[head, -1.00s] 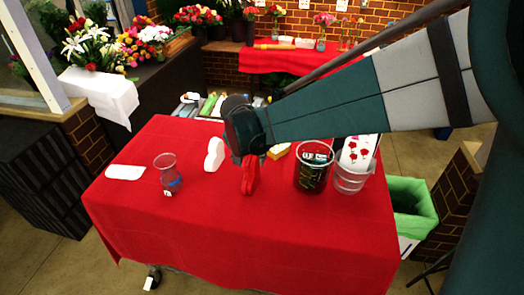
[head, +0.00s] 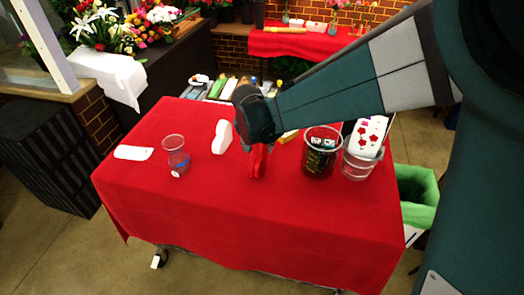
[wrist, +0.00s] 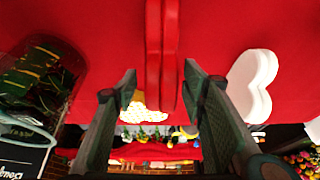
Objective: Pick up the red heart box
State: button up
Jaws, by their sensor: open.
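The red heart box (head: 257,163) stands on edge on the red tablecloth (head: 240,230), near the middle of the table in the head view. Its upper part is hidden behind my wrist there. In the wrist view the red heart box (wrist: 162,50) shows edge-on, between the lines of my two fingers. My gripper (wrist: 160,82) is open, with one fingertip on each side of the box and a gap on both sides. I cannot tell how deep the box is between the fingers.
A white heart-shaped box (head: 222,137) stands just left of the red one. A glass vase (head: 176,157) and a flat white piece (head: 134,153) are farther left. A dark-filled clear bucket (head: 320,155) and another clear bucket (head: 357,164) stand right. The table's front is clear.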

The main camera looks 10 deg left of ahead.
jog(key=shift+x, duration=1.95)
jog(key=shift+a, duration=0.1)
jog(key=shift+c, duration=0.5)
jog(key=c, duration=0.9)
